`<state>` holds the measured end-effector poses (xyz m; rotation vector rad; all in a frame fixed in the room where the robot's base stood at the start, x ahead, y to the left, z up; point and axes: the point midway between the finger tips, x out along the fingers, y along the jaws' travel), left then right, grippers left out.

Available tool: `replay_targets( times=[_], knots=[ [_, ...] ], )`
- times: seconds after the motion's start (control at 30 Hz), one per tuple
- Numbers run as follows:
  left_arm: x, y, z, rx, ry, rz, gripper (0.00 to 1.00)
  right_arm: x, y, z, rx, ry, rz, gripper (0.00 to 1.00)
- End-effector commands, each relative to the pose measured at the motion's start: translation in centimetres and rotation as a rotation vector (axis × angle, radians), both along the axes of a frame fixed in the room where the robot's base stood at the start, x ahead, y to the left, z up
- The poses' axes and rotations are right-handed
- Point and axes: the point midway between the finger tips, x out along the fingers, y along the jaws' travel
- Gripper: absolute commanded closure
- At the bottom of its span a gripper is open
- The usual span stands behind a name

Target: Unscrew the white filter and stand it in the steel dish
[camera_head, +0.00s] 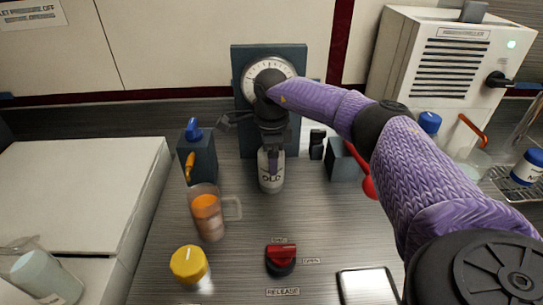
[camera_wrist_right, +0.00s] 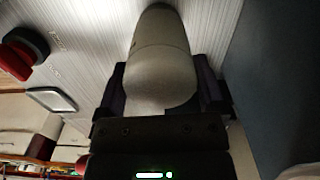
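The white filter (camera_head: 271,178), marked "OLD", is upright in front of the blue-grey gauge panel (camera_head: 241,60). My right gripper (camera_head: 271,150) reaches down over it and hides its upper part, so I cannot tell whether it is still screwed in. In the right wrist view the pale filter (camera_wrist_right: 160,65) sits between the two dark fingers of the gripper (camera_wrist_right: 163,92), which close against its sides. I cannot tell whether its lower end touches the bench. I cannot make out a steel dish. My left gripper is not in view.
A blue box with an orange lever (camera_head: 201,158), an orange-filled jug (camera_head: 208,216) and a yellow-lidded jar (camera_head: 188,265) stand left. A red release knob (camera_head: 281,258) is in front. A grey block (camera_head: 343,164) is right. A wire rack (camera_head: 505,185) stands far right.

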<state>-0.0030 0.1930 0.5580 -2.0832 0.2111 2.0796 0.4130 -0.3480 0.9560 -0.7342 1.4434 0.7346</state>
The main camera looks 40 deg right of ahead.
Motion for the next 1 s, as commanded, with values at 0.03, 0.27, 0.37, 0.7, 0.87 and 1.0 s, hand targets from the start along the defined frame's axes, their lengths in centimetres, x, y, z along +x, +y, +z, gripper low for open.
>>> replay_targets(
  times=[0.03,0.27,0.37,0.7,0.87,1.0],
  knots=[
    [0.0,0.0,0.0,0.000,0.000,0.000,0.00,0.0,0.0,0.0,0.000,0.000,0.000,0.53],
    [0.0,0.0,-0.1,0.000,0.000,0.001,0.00,0.0,0.0,0.0,0.000,-0.001,0.250,0.64],
    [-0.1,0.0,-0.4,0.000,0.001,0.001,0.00,0.0,0.0,-0.1,0.000,-0.001,0.560,0.64],
    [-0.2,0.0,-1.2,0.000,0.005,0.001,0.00,0.0,0.0,0.0,-0.001,-0.001,1.453,0.64],
    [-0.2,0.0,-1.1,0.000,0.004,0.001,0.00,0.0,0.0,0.0,-0.001,-0.001,1.504,0.64],
    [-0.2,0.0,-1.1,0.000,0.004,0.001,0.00,0.0,0.0,0.1,-0.001,-0.001,1.503,0.00]
  ],
)
